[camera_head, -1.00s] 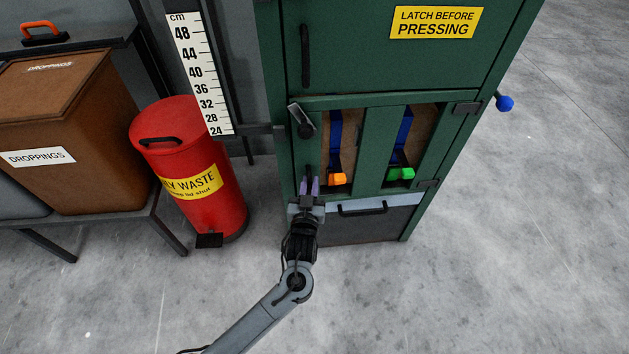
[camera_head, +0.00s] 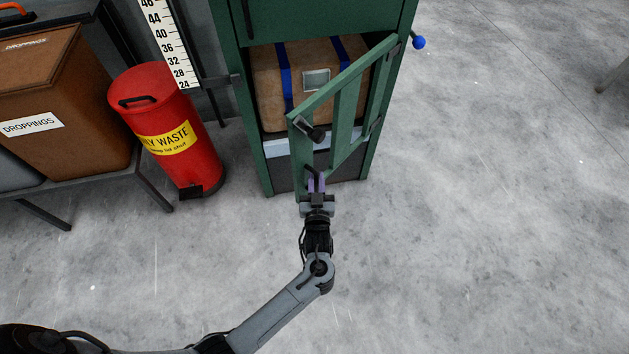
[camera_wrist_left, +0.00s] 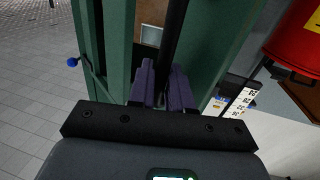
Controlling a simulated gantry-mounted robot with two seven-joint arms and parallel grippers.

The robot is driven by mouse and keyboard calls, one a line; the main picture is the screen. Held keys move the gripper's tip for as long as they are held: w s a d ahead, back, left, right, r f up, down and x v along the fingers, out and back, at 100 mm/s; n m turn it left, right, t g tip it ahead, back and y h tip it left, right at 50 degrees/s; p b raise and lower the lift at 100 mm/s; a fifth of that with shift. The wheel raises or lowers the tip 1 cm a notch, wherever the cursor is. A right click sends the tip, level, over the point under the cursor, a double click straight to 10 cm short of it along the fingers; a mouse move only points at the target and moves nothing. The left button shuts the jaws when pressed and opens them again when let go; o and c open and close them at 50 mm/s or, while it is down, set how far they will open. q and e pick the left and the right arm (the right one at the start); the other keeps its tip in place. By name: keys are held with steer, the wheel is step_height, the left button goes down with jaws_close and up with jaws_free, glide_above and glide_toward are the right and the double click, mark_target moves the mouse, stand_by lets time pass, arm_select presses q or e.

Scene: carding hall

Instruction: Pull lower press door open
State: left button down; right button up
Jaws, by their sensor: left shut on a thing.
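The green lower press door (camera_head: 345,103) stands partly open in the head view, swung out toward me on hinges at its right side. A dark latch handle (camera_head: 313,133) sits on its free edge. My left gripper (camera_head: 316,183) is at the lower part of that free edge, shut on the door's dark vertical handle (camera_wrist_left: 174,40). In the left wrist view the purple fingers (camera_wrist_left: 164,88) close around this handle. Behind the door, a brown bale (camera_head: 270,88) with blue straps sits inside the green press (camera_head: 238,100). My right gripper is not in view.
A red waste bin (camera_head: 143,90) stands on the floor left of the press. A brown droppings box (camera_head: 60,100) rests on a dark table beyond it. A blue knob (camera_head: 418,42) sticks out at the press's right side.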

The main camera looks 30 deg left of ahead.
arm_select(q)
steer(key=shift+d+f, duration=0.1)
steer(key=shift+f, duration=0.05)
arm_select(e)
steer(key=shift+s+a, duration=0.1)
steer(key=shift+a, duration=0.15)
arm_select(q)
steer(key=c, duration=1.4)
jaws_free()
steer(key=shift+o, duration=0.9)
steer(key=shift+w, duration=0.15)
steer(key=shift+w+d, duration=0.1)
steer(key=shift+w, duration=0.05)
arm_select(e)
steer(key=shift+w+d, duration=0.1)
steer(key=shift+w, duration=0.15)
arm_select(q)
steer(key=shift+s, duration=0.2)
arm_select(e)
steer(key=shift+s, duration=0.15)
